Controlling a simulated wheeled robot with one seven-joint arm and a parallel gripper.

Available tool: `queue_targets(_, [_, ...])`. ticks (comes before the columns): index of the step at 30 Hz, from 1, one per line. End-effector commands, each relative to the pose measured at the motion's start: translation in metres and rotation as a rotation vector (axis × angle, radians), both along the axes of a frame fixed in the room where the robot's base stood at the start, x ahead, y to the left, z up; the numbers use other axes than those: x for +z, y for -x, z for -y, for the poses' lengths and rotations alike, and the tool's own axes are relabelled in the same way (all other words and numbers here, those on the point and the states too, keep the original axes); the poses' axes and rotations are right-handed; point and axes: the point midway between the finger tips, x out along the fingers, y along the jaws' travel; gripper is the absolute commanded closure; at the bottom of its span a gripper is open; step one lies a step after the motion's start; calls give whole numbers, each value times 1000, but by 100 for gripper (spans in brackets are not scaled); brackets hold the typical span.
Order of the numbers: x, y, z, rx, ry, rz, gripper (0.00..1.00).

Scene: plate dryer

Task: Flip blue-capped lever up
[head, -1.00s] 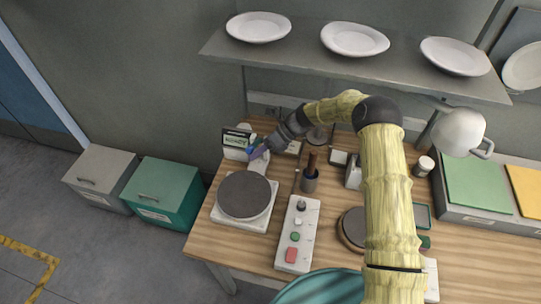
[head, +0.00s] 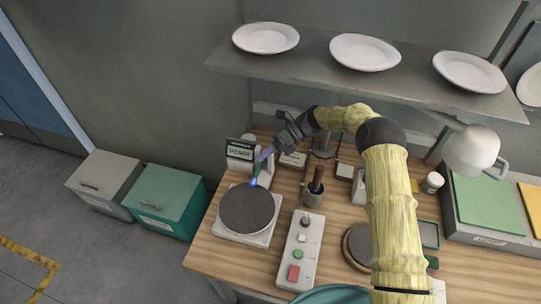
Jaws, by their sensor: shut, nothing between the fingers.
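A plate dryer with a round dark top (head: 247,208) on a white base stands at the left end of the wooden table. A small blue cap (head: 253,181) shows at the dryer's back edge, right by my fingertips. My gripper (head: 259,170) reaches down from the right and is shut with nothing in it. Its purple tips are beside or touching the blue cap; I cannot tell which. The lever's shaft is mostly hidden behind the gripper, so its tilt is unclear.
A labelled box (head: 240,151) stands just behind the gripper. A shelf with plates (head: 365,52) hangs above.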

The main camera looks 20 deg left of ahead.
Motion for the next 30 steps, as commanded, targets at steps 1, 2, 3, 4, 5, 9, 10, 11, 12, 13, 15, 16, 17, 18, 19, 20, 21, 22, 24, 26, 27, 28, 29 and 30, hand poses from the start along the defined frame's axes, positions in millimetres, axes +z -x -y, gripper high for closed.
queue_targets(1, [0, 0, 1, -1, 0, 1, 100])
queue_targets(2, [0, -1, 1, -2, 1, 0, 100])
queue_targets(3, [0, -1, 1, -3, 0, 1, 100])
queue_targets(4, [0, -1, 2, -4, 0, 1, 100])
queue_targets(5, [0, -2, 2, -4, 0, 1, 100])
queue_targets(9, [0, -3, 4, -8, 0, 1, 100])
queue_targets(10, [0, -3, 4, -8, 0, 1, 100])
queue_targets(11, [0, -4, 4, -9, 0, 2, 100])
queue_targets(12, [0, -4, 4, -9, 0, 2, 100])
queue_targets(13, [0, -4, 5, -9, 0, 2, 100])
queue_targets(15, [0, -4, 5, -9, 0, 2, 100])
queue_targets(16, [0, -4, 4, -9, 0, 2, 100])
queue_targets(17, [0, -3, 4, -9, 0, 2, 100])
queue_targets(18, [0, -3, 4, -8, 0, 1, 100])
queue_targets(19, [0, -3, 4, -8, 0, 1, 100])
queue_targets(20, [0, -3, 3, -7, 0, 2, 100])
queue_targets(21, [0, -3, 3, -7, 0, 2, 100])
queue_targets(22, [0, -3, 3, -7, 0, 2, 100])
queue_targets(24, [0, -3, 3, -7, 0, 2, 100])
queue_targets(26, [0, -2, 3, -5, 0, 1, 100])
queue_targets(27, [0, -1, 1, -2, 0, 1, 100])
queue_targets(28, [0, 0, 0, 1, 0, 1, 100])
queue_targets(29, [0, 2, -2, 4, 1, 1, 100])
queue_targets(30, [0, 3, -4, 8, 1, 1, 100])
